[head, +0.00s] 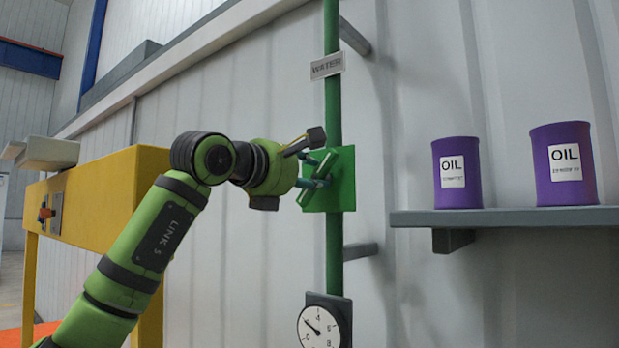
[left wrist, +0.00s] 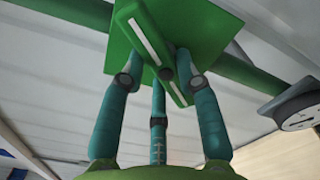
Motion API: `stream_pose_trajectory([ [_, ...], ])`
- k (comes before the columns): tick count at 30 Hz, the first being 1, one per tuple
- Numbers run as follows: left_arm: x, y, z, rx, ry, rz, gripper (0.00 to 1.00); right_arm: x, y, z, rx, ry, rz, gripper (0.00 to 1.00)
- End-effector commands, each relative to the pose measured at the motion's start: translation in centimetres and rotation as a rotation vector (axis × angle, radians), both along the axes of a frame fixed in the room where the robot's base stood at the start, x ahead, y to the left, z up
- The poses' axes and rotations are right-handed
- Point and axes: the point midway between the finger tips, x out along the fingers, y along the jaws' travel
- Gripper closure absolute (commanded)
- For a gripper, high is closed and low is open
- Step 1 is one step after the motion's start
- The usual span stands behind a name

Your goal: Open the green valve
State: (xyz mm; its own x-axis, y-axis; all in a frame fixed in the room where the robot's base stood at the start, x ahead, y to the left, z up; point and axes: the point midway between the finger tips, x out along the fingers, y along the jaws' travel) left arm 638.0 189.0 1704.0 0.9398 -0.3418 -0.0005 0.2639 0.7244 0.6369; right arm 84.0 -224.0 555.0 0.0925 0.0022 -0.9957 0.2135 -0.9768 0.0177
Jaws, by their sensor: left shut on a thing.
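The green valve (head: 335,180) is a square green plate on a vertical green pipe (head: 333,105), with a green bar handle (head: 319,177) standing off its front. The handle sits tilted against the pipe in the head view. My left gripper (head: 314,174) reaches it from the left. In the left wrist view its teal fingers (left wrist: 158,80) close around the handle (left wrist: 155,45), which carries a white stripe. The fingers are shut on the handle. My right gripper is not in view.
A "WATER" sign (head: 326,66) hangs on the pipe above the valve, and a round gauge (head: 322,325) sits below. A grey shelf (head: 500,217) at the right holds two purple oil cans (head: 457,173). A yellow frame (head: 105,195) stands behind my arm.

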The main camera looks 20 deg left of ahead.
Motion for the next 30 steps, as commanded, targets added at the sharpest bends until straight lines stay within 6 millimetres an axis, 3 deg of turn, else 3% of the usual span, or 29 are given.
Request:
stream_pose_trajectory([
  [15,0.0,0.1,-0.1,-0.439,0.152,-0.001,1.0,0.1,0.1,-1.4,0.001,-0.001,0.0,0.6],
  [30,-0.1,0.2,-0.1,-0.652,0.227,-0.002,1.0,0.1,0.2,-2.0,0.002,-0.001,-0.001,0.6],
])
